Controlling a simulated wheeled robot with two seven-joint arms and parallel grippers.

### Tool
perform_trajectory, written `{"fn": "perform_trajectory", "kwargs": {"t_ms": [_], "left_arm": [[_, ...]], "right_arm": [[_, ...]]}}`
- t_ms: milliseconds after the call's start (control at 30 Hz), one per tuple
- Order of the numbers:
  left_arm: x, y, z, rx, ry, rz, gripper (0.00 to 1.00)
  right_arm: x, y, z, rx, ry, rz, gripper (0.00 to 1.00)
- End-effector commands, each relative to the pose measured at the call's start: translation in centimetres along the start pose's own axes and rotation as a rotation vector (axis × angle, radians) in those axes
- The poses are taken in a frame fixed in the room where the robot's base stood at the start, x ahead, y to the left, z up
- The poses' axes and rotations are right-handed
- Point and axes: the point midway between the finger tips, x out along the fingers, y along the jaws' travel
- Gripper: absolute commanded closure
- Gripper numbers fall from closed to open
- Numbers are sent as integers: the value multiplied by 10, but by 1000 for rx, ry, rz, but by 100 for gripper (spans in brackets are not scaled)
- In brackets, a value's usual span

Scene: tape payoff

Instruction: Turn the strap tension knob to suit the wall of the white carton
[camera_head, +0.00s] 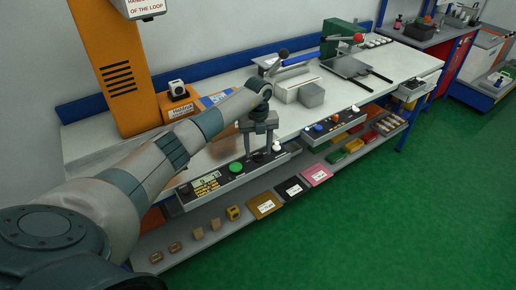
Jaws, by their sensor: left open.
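I cannot tell whether the fingers touch the dark knob, nor which knob sets strap tension. No clear white carton shows; a small grey box (312,95) stands on the bench. My right gripper is out of view.
The lower shelf (180,232) holds small blocks and coloured cards. Green floor is clear in front.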

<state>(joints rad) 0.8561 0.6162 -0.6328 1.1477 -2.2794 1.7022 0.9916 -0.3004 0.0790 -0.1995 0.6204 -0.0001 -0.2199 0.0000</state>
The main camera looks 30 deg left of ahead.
Motion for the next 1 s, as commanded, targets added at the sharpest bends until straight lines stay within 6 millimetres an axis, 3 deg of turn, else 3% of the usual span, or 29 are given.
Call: {"fn": "perform_trajectory", "kwargs": {"t_ms": [467,633,1000], "left_arm": [[10,1,0,0,-1,1,50],[10,1,0,0,-1,1,91],[11,0,0,27,-1,1,91]], "right_arm": [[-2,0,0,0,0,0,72],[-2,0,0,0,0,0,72],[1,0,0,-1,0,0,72]]}}
